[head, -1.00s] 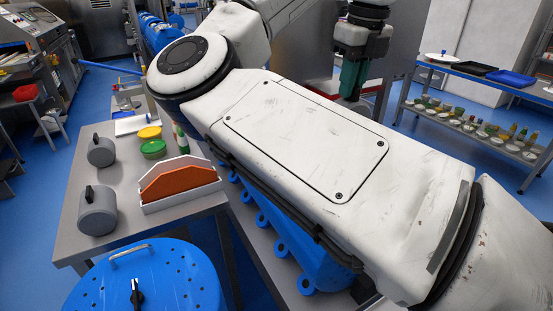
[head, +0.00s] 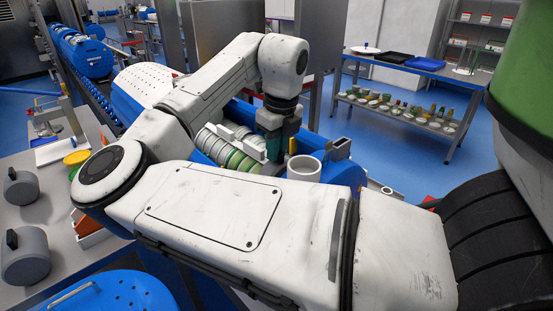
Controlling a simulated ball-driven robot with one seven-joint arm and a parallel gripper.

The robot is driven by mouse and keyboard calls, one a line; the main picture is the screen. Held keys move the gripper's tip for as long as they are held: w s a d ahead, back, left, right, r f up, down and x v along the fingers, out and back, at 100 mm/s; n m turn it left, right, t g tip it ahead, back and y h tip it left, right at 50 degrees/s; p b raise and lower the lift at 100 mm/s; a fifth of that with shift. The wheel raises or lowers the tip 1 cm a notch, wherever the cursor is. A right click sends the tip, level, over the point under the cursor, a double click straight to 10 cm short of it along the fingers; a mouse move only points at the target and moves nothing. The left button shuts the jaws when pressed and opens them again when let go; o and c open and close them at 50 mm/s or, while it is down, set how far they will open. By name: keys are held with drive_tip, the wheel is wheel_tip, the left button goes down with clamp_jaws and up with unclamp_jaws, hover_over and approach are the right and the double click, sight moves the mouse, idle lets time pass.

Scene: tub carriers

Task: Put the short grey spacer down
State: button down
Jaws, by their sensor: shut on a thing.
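My gripper (head: 274,140) points downward at the end of my arm, above the blue carrier (head: 348,172), just right of a row of pale and green discs (head: 232,152). Its dark body and teal lower part show, and its jaws are shut on the short grey spacer. The tips are low among the parts there, and I cannot make out the spacer's own outline. I cannot tell whether it touches anything beneath.
A white cup (head: 303,170) stands close to the right of my gripper, with a grey slotted holder (head: 339,148) beyond it. My arm hides much of the carrier's near side. Grey canisters (head: 24,258) stand on the left table. A shelf table (head: 400,68) stands at the back right.

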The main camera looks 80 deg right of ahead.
drive_tip(key=shift+f, duration=1.7)
drive_tip(key=shift+f, duration=0.1)
drive_tip(key=c, duration=1.1)
unclamp_jaws()
drive_tip(key=r, duration=0.8)
drive_tip(key=s+r+b, duration=0.1)
drive_tip(key=r, duration=0.3)
drive_tip(key=shift+s+a+r, duration=0.1)
drive_tip(key=shift+a, duration=0.25)
